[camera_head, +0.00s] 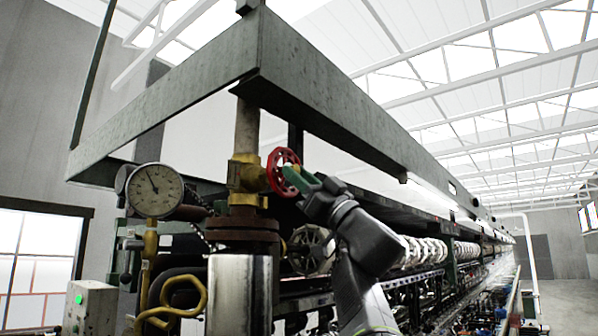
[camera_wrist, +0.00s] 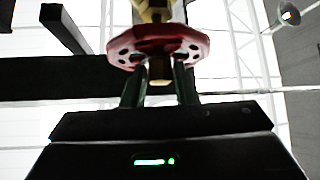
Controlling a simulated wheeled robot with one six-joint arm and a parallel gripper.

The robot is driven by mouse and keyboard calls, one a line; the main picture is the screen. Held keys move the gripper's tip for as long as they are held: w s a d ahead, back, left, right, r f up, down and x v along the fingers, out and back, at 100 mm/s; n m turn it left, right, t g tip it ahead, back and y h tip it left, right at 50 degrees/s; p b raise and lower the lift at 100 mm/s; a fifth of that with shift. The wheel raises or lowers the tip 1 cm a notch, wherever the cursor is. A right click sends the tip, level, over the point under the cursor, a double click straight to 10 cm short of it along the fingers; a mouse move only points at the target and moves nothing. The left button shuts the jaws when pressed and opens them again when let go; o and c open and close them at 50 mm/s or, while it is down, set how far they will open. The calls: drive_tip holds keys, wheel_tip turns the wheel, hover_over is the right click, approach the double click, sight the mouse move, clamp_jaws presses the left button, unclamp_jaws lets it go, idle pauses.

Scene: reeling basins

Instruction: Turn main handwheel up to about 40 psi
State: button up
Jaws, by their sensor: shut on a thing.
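The main handwheel (camera_head: 283,171) is a red wheel with holes, on a brass valve (camera_head: 246,178) on the vertical pipe. My gripper (camera_head: 297,179) reaches it from the right, with its green fingers at the wheel. In the wrist view the handwheel (camera_wrist: 158,48) is at the top middle, and the two fingers of my gripper (camera_wrist: 160,80) reach up to it, one on each side of its hub. The gripper is shut on the wheel. The pressure gauge (camera_head: 155,190) has a white round dial; its needle points up and slightly left. Its numbers are too small to read.
A grey steel beam frame (camera_head: 262,50) runs above the valve. Yellow bent piping (camera_head: 172,308) hangs below the gauge, and a control box with a green light (camera_head: 88,308) stands at lower left. The long reeling machine with white reels (camera_head: 425,249) extends to the right.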

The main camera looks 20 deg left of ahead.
drive_tip(key=shift+w+r+n+g+h+p, duration=0.1)
drive_tip(key=shift+n+g+h+p, duration=0.2)
drive_tip(key=shift+n+g, duration=2.25)
drive_tip(key=o, duration=0.9)
drive_tip(key=b+v, duration=0.5)
drive_tip(key=v, duration=0.9)
drive_tip(key=shift+r, duration=0.1)
